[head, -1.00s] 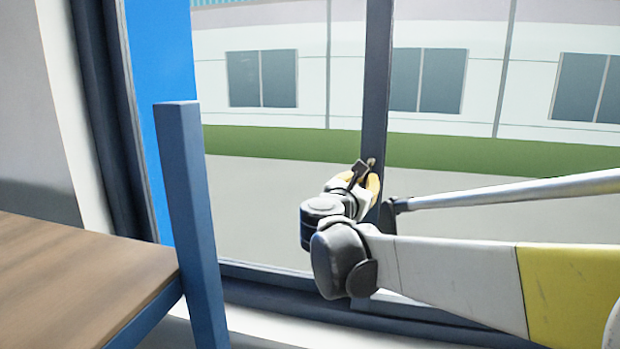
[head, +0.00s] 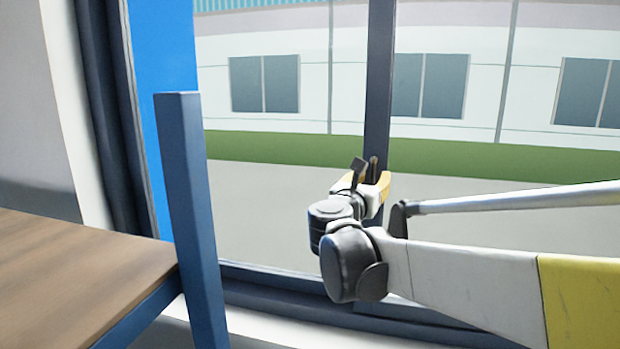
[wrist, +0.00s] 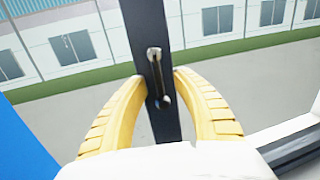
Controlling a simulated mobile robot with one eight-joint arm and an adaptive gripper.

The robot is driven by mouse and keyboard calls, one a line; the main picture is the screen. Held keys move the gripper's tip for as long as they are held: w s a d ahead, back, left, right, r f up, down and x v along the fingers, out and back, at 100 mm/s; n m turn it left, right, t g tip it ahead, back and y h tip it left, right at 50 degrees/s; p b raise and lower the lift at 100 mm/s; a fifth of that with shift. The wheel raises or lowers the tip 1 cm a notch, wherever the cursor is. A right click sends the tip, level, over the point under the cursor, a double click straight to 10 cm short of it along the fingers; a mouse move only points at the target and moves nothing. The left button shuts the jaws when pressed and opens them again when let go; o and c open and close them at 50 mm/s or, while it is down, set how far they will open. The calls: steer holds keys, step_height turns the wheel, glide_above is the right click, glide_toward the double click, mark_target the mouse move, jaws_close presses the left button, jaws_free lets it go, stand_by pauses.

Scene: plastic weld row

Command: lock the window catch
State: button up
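The window catch (wrist: 155,72) is a small metal lever on the dark vertical window bar (wrist: 147,25). In the wrist view it lies along the bar, with a round knob at its lower end. In the head view only a small brassy part of the catch (head: 374,162) shows beside my gripper (head: 375,183). In the wrist view the two yellow fingers of my gripper (wrist: 160,76) stand apart, one on each side of the bar and catch. They are open and hold nothing. I cannot tell whether a finger touches the catch.
A blue post (head: 187,200) and a wooden tabletop (head: 80,270) stand at the left in the head view. The dark lower window frame (head: 270,283) runs beneath my arm. The window panes border the bar on both sides.

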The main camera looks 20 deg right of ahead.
steer(key=v, duration=1.2)
